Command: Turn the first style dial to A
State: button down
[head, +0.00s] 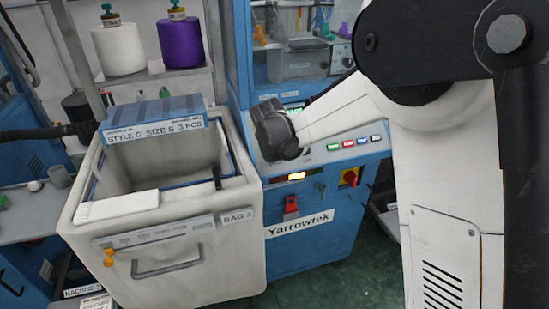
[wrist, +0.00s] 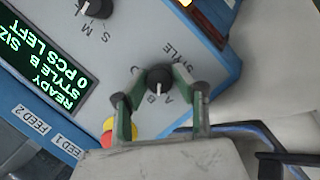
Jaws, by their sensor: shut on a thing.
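The style dial (wrist: 160,77) is a black knob with a white pointer line on the machine's sloping panel, in the wrist view. It is marked with the letters A, B and C, and the word STYLE is printed beside it. The pointer aims at the lettered side, near B and A. My gripper (wrist: 160,84) is shut on the knob, one finger on each side. The green display (wrist: 45,60) reads READY, STYLE B, 0 PCS LEFT. In the head view the dial is hidden behind my dark wrist.
A second knob (wrist: 97,8) marked S and M sits higher on the panel. A red button on yellow (wrist: 112,126) is close to one finger.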

jog(key=shift+n+t+b, duration=0.5)
jog(key=shift+n+b, duration=0.6)
jog(key=shift+n, duration=0.8)
jog(key=c, duration=1.4)
grip_release()
jog(key=v, duration=1.2)
jog(key=shift+s, duration=0.1)
